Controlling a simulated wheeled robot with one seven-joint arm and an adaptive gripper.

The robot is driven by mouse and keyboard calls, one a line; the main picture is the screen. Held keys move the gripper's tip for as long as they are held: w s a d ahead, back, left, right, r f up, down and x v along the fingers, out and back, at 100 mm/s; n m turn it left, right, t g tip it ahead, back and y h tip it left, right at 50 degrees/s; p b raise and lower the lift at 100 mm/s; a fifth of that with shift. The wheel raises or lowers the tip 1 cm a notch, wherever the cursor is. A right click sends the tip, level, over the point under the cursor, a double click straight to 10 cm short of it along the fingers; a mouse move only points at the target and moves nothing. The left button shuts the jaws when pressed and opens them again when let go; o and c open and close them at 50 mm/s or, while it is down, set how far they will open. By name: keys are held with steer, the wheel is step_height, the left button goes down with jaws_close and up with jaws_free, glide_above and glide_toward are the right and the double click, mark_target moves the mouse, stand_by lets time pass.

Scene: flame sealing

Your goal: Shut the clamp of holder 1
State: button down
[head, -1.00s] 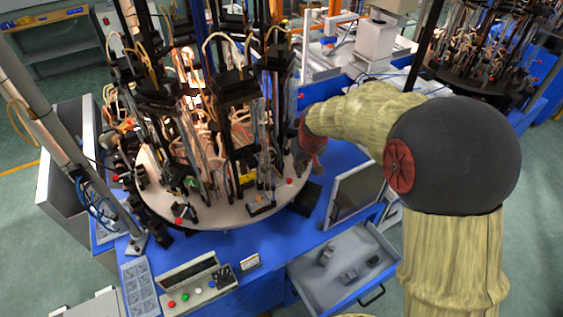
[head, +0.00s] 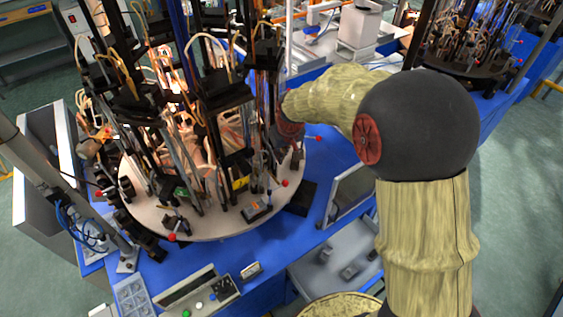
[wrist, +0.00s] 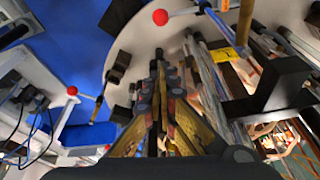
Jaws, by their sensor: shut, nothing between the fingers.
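The round turntable (head: 215,228) carries several upright holders with dark posts and glass tubes. Red-knobbed clamp levers stand along its rim, one knob at the right (head: 318,138) and one at the front right (head: 284,183). I cannot tell which holder is number 1. My gripper (wrist: 163,85) is shut and empty, its fingers close to the tubes and posts at the rim. In the wrist view, a red knob on a pale lever (wrist: 160,17) is beyond the fingertips, and another red knob (wrist: 72,90) is left of them. In the head view, my wrist hides the fingers.
The blue table (head: 240,256) surrounds the turntable. A grey drawer (head: 330,262) stands open at its front right. A control box (head: 195,290) sits at the front. A second machine (head: 470,65) stands at the back right. Posts and tubes crowd the gripper's right in the wrist view.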

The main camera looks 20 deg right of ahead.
step_height(320, 180, down, 8)
steer(key=s, duration=0.1)
steer(key=shift+p, duration=0.35)
steer(key=shift+s+d+r, duration=0.1)
steer(key=shift+r, duration=0.05)
stand_by(0.4)
